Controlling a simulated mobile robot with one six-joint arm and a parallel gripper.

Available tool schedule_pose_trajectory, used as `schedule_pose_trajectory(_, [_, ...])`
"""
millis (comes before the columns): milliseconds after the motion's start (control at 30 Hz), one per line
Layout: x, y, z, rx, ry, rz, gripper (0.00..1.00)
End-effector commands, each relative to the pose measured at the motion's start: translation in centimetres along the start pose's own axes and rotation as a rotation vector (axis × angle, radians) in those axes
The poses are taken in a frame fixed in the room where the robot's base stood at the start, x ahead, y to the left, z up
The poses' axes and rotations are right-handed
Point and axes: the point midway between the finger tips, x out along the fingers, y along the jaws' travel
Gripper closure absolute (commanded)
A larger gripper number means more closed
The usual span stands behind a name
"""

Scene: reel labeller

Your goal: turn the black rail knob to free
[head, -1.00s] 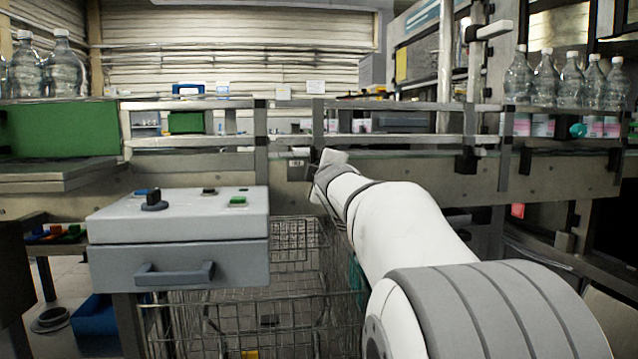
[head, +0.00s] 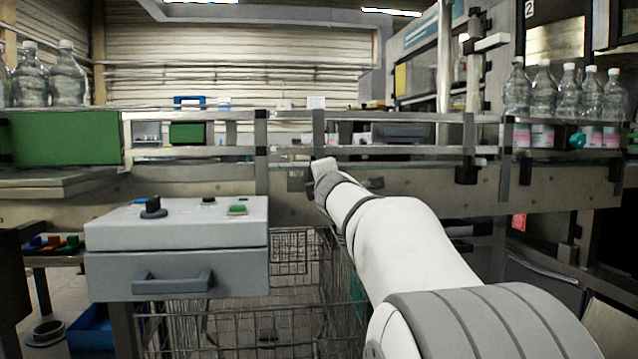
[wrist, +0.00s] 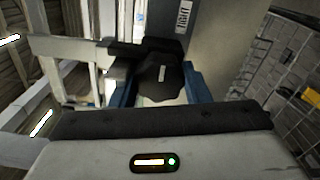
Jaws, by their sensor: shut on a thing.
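The black rail knob (wrist: 150,76) is near the middle of the wrist view, with a short pale mark on its face. My gripper (wrist: 161,88) has its blue fingers on either side of the knob and is shut on it. The knob's sides are partly hidden by the fingers. In the head view my gripper is at the far end of my white arm, against the conveyor's front near a rail post (head: 318,136). The knob is too hidden there to make out.
A grey control box (head: 178,235) with a black knob and a green button stands at the left. A wire basket (head: 290,280) is below my arm. Clear bottles (head: 543,92) stand behind the rail (head: 400,151) at the right, and more at the far left.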

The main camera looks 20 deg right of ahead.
Motion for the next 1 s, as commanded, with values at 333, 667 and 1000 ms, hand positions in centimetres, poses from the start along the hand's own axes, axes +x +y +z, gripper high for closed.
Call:
schedule_pose_trajectory(333, [0.0, 0.3, -0.1, -0.004, 0.003, 0.006, 0.57])
schedule_pose_trajectory(667, [0.0, 0.1, 0.0, -0.002, 0.001, 0.002, 0.36])
schedule_pose_trajectory(1000, [-1.6, 0.1, 0.0, -0.002, 0.0, 0.002, 0.36])
